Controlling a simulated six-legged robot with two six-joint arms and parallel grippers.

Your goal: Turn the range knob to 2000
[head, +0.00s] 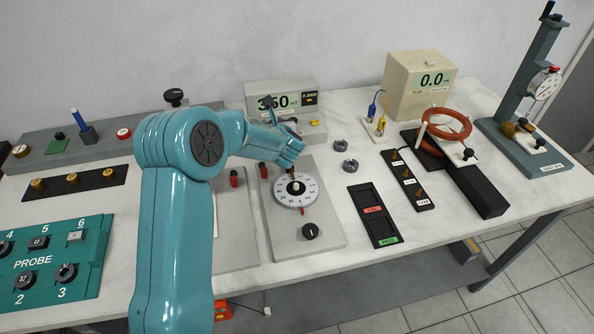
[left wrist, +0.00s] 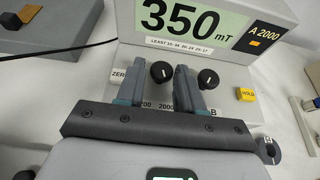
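The meter (head: 259,92) stands at the back of the table and also fills the top of the left wrist view (left wrist: 283,17). Its display reads 350 mT, with A 2000 beside it. In the left wrist view a black knob with a white pointer line, apparently the range knob (left wrist: 161,72), sits above the 200 and 2000 labels. My left gripper (left wrist: 156,82) is open, its two grey fingers apart on either side of this knob, with visible space around it. The ZERO label is partly covered by the left finger. My right gripper is not in view.
Another black knob (left wrist: 208,78) sits just right of the right finger, and a yellow HOLD button (left wrist: 246,94) is farther right. A round dial plate (head: 284,201) lies in front of the meter. A beige box reading 0.0 (head: 400,92) stands right.

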